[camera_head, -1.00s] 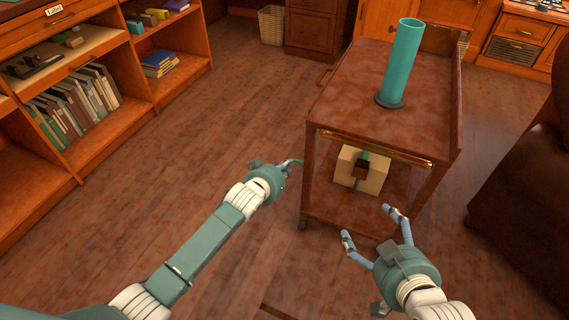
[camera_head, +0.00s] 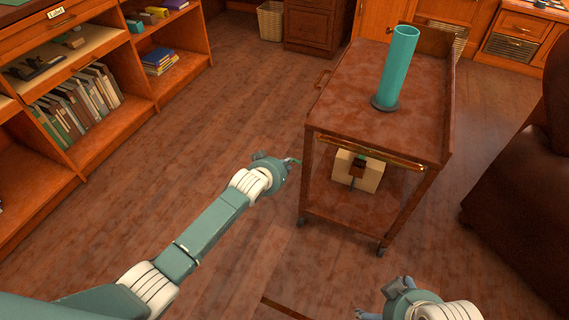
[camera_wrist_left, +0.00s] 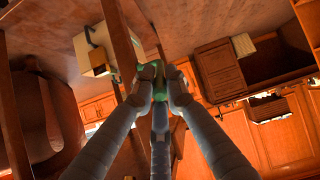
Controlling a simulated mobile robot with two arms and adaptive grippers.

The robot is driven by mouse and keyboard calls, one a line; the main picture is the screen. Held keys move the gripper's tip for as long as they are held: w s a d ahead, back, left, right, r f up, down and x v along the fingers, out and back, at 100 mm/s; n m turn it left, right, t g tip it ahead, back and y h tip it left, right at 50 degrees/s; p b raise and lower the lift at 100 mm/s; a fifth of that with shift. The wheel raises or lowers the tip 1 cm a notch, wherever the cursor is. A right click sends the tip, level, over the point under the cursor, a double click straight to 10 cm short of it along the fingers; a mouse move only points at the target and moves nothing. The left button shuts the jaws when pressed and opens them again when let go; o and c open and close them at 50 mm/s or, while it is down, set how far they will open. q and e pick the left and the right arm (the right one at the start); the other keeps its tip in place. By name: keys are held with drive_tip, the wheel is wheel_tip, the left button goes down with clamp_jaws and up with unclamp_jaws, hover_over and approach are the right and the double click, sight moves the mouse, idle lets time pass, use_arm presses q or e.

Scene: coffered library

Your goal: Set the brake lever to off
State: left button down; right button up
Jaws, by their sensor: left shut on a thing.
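The brown wooden cart (camera_head: 335,95) stands right of centre in the head view. My left gripper (camera_head: 290,162) is at the cart's left side, by its near left post. It is shut on a small green piece that looks like the brake lever (camera_head: 297,161). In the left wrist view the fingertips (camera_wrist_left: 161,88) close around this green lever (camera_wrist_left: 160,82), beside a wooden post (camera_wrist_left: 120,40). The fingers hide much of the lever, so I cannot tell its setting. My right gripper (camera_head: 384,298) is low in the head view, apart from the cart; its fingers are partly hidden.
A teal tube (camera_head: 400,65) stands upright on the cart's top. A pale box (camera_head: 358,172) sits on its lower shelf. Bookshelves (camera_head: 110,115) line the left and a dark armchair (camera_head: 525,190) stands right. Floor is clear between shelves and cart.

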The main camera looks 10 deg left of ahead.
use_arm(q)
drive_tip(key=shift+s+d+f, duration=0.1)
idle(0.3)
drive_tip(key=c, duration=1.7)
unclamp_jaws()
drive_tip(key=v, duration=1.2)
